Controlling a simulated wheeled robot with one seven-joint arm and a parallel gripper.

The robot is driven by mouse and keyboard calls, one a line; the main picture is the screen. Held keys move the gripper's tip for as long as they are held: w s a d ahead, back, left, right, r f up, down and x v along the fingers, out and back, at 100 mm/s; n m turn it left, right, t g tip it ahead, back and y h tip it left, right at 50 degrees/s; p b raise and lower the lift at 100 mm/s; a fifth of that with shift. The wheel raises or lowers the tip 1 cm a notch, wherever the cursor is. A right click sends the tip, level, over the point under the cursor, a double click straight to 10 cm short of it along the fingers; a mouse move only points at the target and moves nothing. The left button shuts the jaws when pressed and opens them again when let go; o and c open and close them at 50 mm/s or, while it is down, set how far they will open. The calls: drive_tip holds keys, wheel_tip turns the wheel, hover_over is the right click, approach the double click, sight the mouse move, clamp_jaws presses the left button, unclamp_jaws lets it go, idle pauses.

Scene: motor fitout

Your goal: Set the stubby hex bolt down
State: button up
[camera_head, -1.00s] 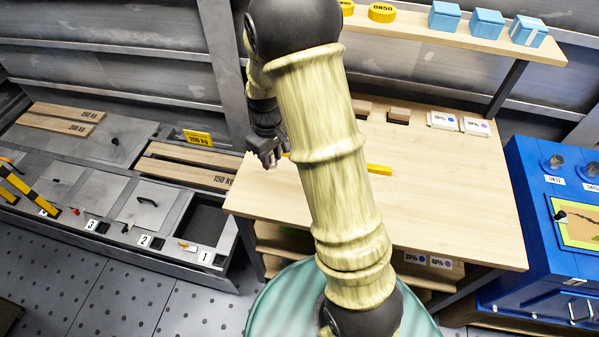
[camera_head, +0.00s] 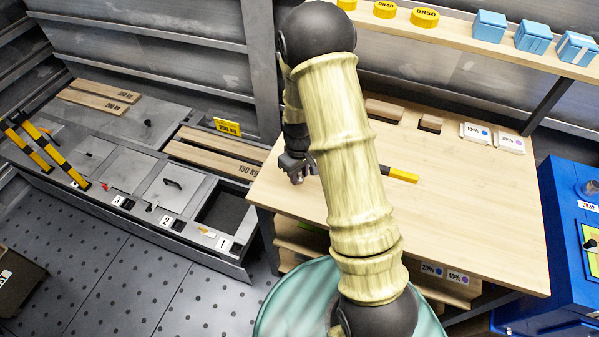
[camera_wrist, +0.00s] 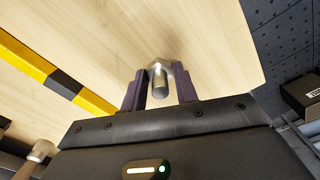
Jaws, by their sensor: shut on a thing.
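The stubby hex bolt (camera_wrist: 159,82) is a short grey metal piece held between the two dark fingers of my gripper (camera_wrist: 159,92) in the wrist view. Its shank points toward the camera, and pale wood lies behind it. In the head view my gripper (camera_head: 298,168) is over the left edge of the wooden workbench (camera_head: 480,215). The bolt is too small there to tell clearly. I cannot tell whether it touches the bench top.
A yellow and black bar (camera_wrist: 60,80) lies on the bench; its yellow end (camera_head: 402,175) shows right of my arm. Wooden blocks (camera_head: 384,109) and white labelled boxes (camera_head: 477,134) stand at the back. The right front of the bench is clear. A blue cabinet (camera_head: 565,230) stands to the right.

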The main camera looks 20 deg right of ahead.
drive_tip(key=shift+f, duration=0.15)
drive_tip(key=o, duration=1)
drive_tip(key=shift+r, duration=0.3)
wheel_tip(320, 180, up, 12)
drive_tip(key=shift+f, duration=0.15)
drive_tip(key=shift+s, duration=0.1)
